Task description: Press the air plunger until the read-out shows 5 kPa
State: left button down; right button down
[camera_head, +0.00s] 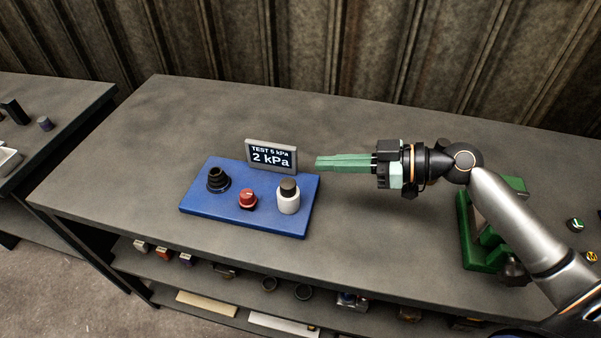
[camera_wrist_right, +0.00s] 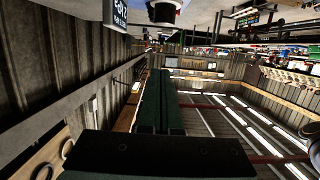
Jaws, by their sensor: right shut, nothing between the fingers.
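The blue board (camera_head: 250,221) lies on the grey bench and carries a black ribbed boot (camera_head: 217,180), a red knob (camera_head: 248,199) and a white cylinder with a dark cap (camera_head: 288,203), which looks like the air plunger. My right gripper (camera_head: 318,162) is shut and empty, pointing left, to the right of the read-out and apart from the cylinder. In the right wrist view its green fingers (camera_wrist_right: 158,104) are together; the white cylinder (camera_wrist_right: 165,13) and read-out (camera_wrist_right: 115,14) show at the top edge.
A green fixture (camera_head: 468,245) stands at the right of the bench, near my right arm. A lower shelf holds several small parts. Another table (camera_head: 62,90) is at the left. A corrugated wall (camera_head: 280,40) stands behind. The bench left of the board is clear.

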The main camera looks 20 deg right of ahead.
jog(key=p, duration=0.2)
send_over(292, 184)
jog(key=d, duration=0.1)
jog(key=shift+s+d+f, duration=0.15)
jog(key=shift+s+f, duration=0.15)
jog(key=shift+f, duration=0.2)
jog(key=shift+s+d+f, duration=0.1)
jog(key=shift+f, duration=2.15)
notch_tip(292, 184, down, 2)
jog(key=b, duration=0.3)
jog(key=shift+b, duration=0.4)
jog(key=shift+r, duration=0.2)
